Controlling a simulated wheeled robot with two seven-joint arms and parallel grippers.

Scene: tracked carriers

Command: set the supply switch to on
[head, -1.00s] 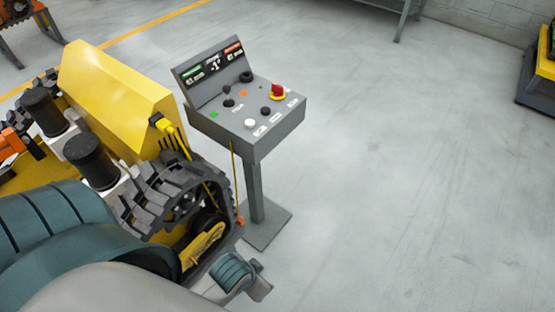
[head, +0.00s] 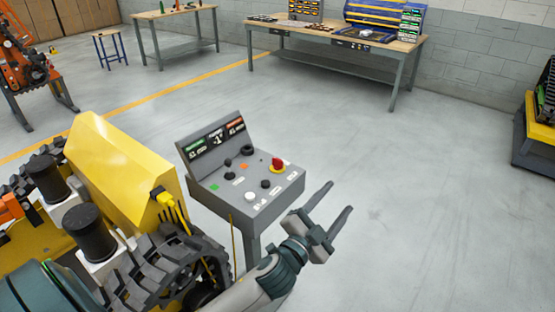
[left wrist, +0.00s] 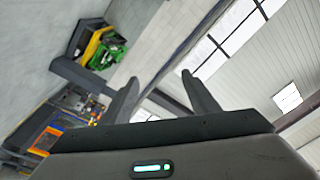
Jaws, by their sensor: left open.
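The grey control console (head: 222,212) stands on a post, with a sloped top and an upright back panel with lit displays. My right gripper is not in view.
A yellow tracked machine (head: 115,170) with black tracks stands close at the console's left, a yellow cable plugged into it. Workbenches (head: 335,50) line the back. Another machine on a yellow base (head: 535,140) stands at the far right. The floor right of the console is clear.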

